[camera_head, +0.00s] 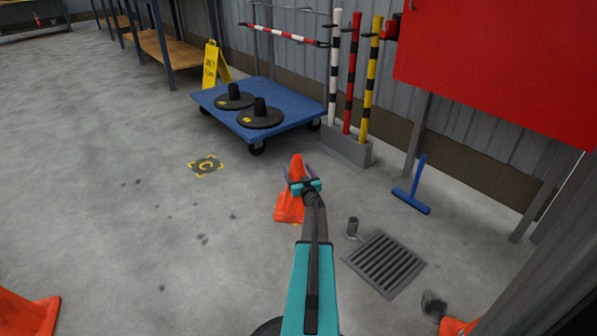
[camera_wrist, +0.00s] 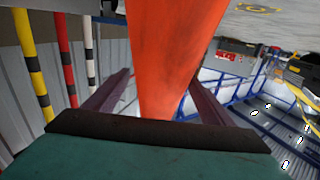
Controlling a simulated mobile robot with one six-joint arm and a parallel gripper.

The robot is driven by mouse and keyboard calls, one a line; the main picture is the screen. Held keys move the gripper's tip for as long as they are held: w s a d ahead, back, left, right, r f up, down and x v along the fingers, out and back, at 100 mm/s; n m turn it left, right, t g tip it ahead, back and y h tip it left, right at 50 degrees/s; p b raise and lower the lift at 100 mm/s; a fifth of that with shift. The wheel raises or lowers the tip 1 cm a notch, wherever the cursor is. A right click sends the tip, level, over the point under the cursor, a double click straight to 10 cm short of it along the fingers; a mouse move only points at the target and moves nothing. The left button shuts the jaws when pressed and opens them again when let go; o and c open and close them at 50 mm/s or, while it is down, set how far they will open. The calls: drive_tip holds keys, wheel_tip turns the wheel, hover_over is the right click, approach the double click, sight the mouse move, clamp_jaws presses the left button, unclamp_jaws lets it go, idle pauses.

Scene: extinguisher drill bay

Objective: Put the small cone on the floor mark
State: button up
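The small orange cone (camera_head: 290,207) stands in the middle of the head view, and its base seems to be on the floor. My gripper (camera_head: 299,173) is at the cone's upper part, with one finger on each side. In the wrist view the orange cone (camera_wrist: 170,60) fills the middle between the two spread fingers (camera_wrist: 167,85); the gripper looks open, with no clear grip on the cone. The floor mark (camera_head: 206,166), a dark square with a yellow C and yellow corners, lies bare to the cone's upper left.
A striped-post rack (camera_head: 347,147), blue squeegee (camera_head: 411,200), floor drain (camera_head: 385,262) and grey stub (camera_head: 353,228) are right. Other orange cones (camera_head: 28,314) stand at the lower edges. Floor between cone and mark is clear.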

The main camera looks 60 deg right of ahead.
drive_tip(key=shift+s+a+r+p, duration=0.15)
drive_tip(key=shift+s+a+p, duration=0.15)
drive_tip(key=shift+s+a, duration=0.15)
drive_tip(key=p+v, duration=0.3)
drive_tip(key=v, duration=0.7)
drive_tip(key=shift+s+a+p, duration=0.2)
drive_tip(key=shift+s+p, duration=0.1)
drive_tip(key=shift+p, duration=0.05)
idle(0.4)
